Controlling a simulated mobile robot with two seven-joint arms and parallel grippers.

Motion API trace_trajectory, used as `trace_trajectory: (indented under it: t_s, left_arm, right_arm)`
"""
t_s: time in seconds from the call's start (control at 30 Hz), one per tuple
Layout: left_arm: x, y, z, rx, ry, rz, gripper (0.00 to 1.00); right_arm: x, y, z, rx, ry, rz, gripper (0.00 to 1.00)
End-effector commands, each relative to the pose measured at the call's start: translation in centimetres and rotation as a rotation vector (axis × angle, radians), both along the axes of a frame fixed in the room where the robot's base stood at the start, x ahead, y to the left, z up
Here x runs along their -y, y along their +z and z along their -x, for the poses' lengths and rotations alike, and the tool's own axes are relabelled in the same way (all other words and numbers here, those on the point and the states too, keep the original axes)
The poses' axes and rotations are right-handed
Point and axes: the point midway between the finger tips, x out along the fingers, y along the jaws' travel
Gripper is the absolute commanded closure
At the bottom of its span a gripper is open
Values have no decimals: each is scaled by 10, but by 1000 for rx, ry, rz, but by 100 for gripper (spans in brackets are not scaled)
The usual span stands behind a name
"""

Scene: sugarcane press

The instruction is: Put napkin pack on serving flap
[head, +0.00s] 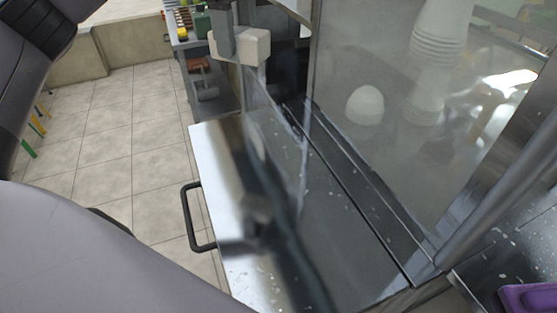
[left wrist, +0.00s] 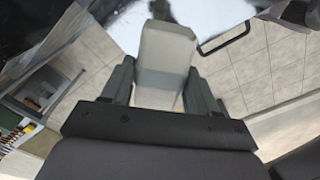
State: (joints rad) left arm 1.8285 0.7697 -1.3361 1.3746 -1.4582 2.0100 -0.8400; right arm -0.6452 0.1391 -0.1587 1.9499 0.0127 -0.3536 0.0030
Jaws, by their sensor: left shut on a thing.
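The napkin pack is a cream block (head: 256,47) near the top of the head view. It also shows in the left wrist view (left wrist: 167,50), with a grey band around it. My left gripper (head: 224,42) is shut on the pack, with dark fingers on both sides of it in the left wrist view (left wrist: 160,90). The serving flap (head: 212,165) is a shiny metal shelf with a dark handle on its left side. In the head view the pack appears beyond the flap's far end. In the wrist view its tip overlaps the flap (left wrist: 205,15). My right gripper is not in view.
A clear panel (head: 345,60) stands along the flap's right side, with stacked white cups (head: 440,35) behind it. A dark handle (head: 190,220) sticks out left of the flap. A shelf with bottles (head: 185,25) stands farther back. Tiled floor lies left.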

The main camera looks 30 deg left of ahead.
Motion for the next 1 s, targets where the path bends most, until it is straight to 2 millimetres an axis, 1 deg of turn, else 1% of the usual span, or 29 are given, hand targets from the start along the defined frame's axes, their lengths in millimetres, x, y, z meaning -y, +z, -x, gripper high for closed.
trace_trajectory:
  t_s: [0.07,0.17,0.3,0.5,0.63,0.7,0.8,1.0]
  left_arm:
    - [0,-8,0,-2,-1,0,73]
    - [0,-26,0,-5,-1,1,73]
    - [0,-57,1,-6,-2,1,73]
    - [0,-98,1,-5,0,1,73]
    - [0,-123,1,-5,0,1,73]
    - [0,-136,1,-4,0,-1,73]
    - [0,-148,1,-2,0,-1,73]
    - [0,-161,1,0,0,0,73]
  right_arm:
    - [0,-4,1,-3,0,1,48]
    - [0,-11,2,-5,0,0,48]
    - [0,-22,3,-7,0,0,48]
    - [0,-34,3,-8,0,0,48]
    - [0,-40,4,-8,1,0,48]
    - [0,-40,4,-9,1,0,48]
    - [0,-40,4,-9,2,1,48]
    - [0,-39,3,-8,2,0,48]
